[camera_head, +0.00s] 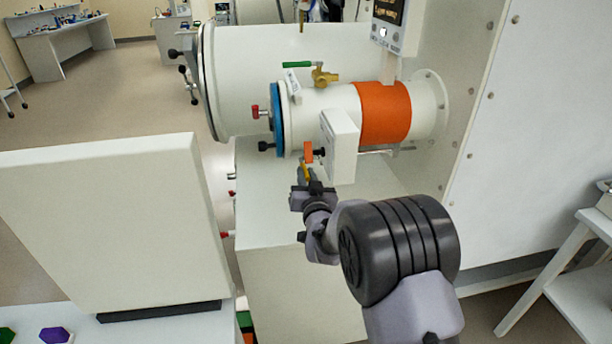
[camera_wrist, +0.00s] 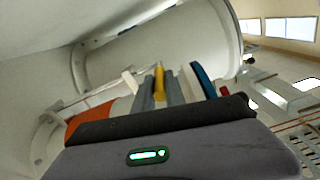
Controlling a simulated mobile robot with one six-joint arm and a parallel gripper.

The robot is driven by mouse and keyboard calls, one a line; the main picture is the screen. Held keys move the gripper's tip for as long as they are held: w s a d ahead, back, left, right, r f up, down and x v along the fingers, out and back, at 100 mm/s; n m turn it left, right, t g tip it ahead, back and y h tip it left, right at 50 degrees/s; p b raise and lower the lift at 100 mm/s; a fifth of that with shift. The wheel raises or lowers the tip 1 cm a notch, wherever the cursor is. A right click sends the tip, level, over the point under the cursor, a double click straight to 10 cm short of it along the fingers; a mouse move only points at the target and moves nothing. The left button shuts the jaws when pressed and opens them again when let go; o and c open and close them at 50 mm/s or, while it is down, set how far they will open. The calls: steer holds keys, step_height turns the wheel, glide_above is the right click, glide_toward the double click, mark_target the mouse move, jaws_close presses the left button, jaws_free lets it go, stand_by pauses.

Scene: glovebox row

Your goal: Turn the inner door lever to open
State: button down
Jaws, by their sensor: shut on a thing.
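A white box (camera_head: 341,147) is mounted at the side of the small cylindrical antechamber (camera_head: 325,100), with an orange piece (camera_head: 308,152) and a dark knob on its left side. A yellow lever (camera_head: 306,171) hangs just below the orange piece. My gripper (camera_head: 304,180) reaches up from below and is shut on the yellow lever. In the wrist view the yellow lever (camera_wrist: 159,82) sits between my two grey fingers (camera_wrist: 160,92). The lever's far end and pivot are largely hidden by the fingers.
The antechamber has a blue ring (camera_head: 277,118), an orange band (camera_head: 385,113) and a brass valve with a green handle (camera_head: 297,65). A larger white cylinder (camera_head: 240,50) lies behind. A white panel (camera_head: 100,225) stands at left, and the glovebox wall (camera_head: 540,130) at right.

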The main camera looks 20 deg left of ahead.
steer(key=shift+r+g+p, duration=0.3)
steer(key=shift+r+p, duration=0.5)
steer(key=shift+p, duration=0.3)
steer(key=shift+w+g+h+p, duration=0.1)
steer(key=shift+g+h+p, duration=0.2)
steer(key=shift+f, duration=0.2)
steer(key=c, duration=1.4)
jaws_free()
steer(key=p+v, duration=0.1)
steer(key=v, duration=1.6)
steer(key=shift+s, duration=0.25)
